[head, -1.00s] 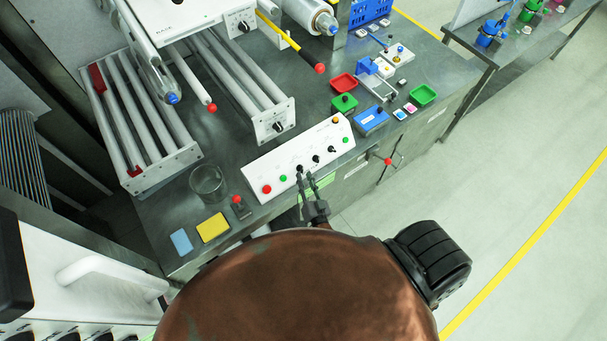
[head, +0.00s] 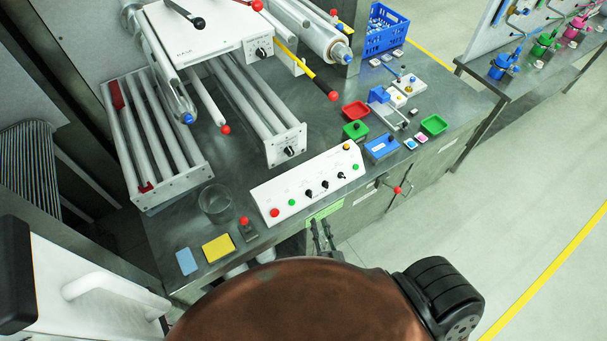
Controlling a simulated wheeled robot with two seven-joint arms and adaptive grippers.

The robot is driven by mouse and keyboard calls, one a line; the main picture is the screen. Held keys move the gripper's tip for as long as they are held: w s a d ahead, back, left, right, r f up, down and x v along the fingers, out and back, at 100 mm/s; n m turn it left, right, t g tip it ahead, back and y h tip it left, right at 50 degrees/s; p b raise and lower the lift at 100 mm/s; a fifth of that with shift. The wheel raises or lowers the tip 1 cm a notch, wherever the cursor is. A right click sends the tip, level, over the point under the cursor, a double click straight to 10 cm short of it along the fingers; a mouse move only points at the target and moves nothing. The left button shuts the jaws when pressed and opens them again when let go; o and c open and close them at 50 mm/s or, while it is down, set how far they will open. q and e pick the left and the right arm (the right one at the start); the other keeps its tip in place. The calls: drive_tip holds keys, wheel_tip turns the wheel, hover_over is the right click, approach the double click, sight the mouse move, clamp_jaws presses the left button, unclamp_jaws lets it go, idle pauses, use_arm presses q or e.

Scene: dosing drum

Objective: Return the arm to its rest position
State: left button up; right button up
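My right gripper (head: 321,225) shows just beyond the big copper-coloured link of my own arm. It is in front of the table's front edge, below the white control panel (head: 262,196) in the picture and apart from it. Its two dark, thin fingers stand side by side with a gap between them, and nothing shows between them. The rest of the gripper is mostly hidden behind my arm. My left gripper is not in view. The control panel carries a red button (head: 275,212), green buttons and several black knobs.
The metal table (head: 215,258) bears a glass beaker (head: 216,205), a yellow pad (head: 218,248), a blue pad (head: 187,262) and a red-knobbed switch (head: 245,223). A red-knobbed valve (head: 397,190) juts from the table's front. The floor (head: 500,235) at right is clear.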

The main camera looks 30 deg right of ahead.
drive_tip(key=s+a+f+n+g+y+b, duration=0.1)
drive_tip(key=s+f+n+g+y+b, duration=0.35)
drive_tip(key=f, duration=1.35)
drive_tip(key=s+a+f+n+g+y+b, duration=0.1)
drive_tip(key=s+f+n+g+b, duration=0.35)
drive_tip(key=f, duration=1.35)
drive_tip(key=s+d+f+g+b, duration=0.3)
drive_tip(key=s+f, duration=0.7)
drive_tip(key=s, duration=0.3)
drive_tip(key=s+d+f+g+h+b, duration=0.1)
drive_tip(key=s+d+f+g+b, duration=0.3)
drive_tip(key=s+f, duration=0.5)
drive_tip(key=s, duration=0.5)
drive_tip(key=shift+f, duration=0.4)
